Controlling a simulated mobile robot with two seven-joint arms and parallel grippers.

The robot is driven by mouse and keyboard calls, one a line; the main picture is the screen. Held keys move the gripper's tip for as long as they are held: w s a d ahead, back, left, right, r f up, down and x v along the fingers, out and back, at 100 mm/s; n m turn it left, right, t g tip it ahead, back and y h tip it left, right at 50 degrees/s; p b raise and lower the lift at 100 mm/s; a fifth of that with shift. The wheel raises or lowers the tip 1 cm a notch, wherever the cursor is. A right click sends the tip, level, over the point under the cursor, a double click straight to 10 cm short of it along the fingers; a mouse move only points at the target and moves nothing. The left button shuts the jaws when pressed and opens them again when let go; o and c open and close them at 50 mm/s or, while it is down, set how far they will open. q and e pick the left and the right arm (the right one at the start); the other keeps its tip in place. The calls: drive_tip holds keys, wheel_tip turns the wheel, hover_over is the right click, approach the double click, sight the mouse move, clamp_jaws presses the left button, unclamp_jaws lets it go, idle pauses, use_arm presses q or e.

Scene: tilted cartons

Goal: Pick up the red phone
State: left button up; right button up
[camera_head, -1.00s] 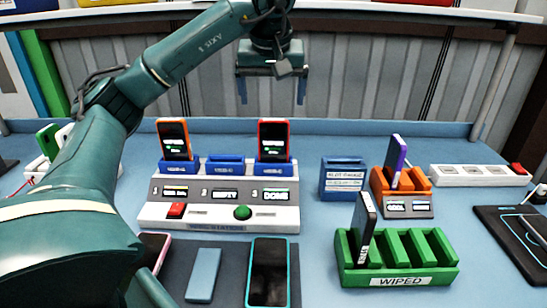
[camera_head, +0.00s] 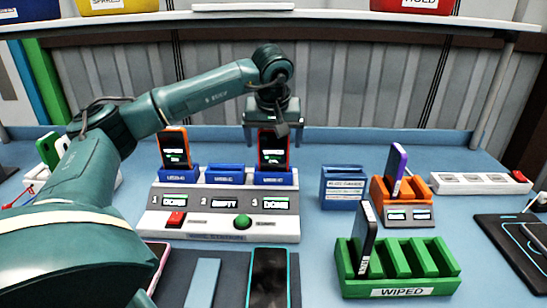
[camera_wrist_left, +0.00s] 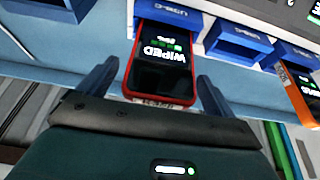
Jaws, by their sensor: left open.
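The red phone (camera_head: 272,152) stands tilted in the blue slot above display 3 of the grey wipe station (camera_head: 190,228). That display reads DONE. In the left wrist view the red phone (camera_wrist_left: 160,68) shows a dark screen with WIPED in upside-down letters. My left gripper (camera_head: 273,143) is open at the phone's upper part. One finger is on each side of the phone, with a visible gap on both sides in the left wrist view (camera_wrist_left: 155,85). My right gripper is not in view.
An orange phone (camera_head: 174,147) stands in slot 1; the middle slot (camera_head: 225,174) is empty. Right of the station are a blue holder (camera_head: 343,188), an orange dock (camera_head: 410,191) with a purple phone (camera_head: 396,165), and a green WIPED rack (camera_head: 400,285) holding a dark phone (camera_head: 368,235).

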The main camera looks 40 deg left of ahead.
use_arm(q)
drive_tip(key=c, duration=1.2)
drive_tip(key=shift+o, duration=0.2)
wheel_tip(320, 180, up, 10)
drive_tip(key=shift+r+p, duration=0.1)
drive_tip(key=shift+p, duration=0.2)
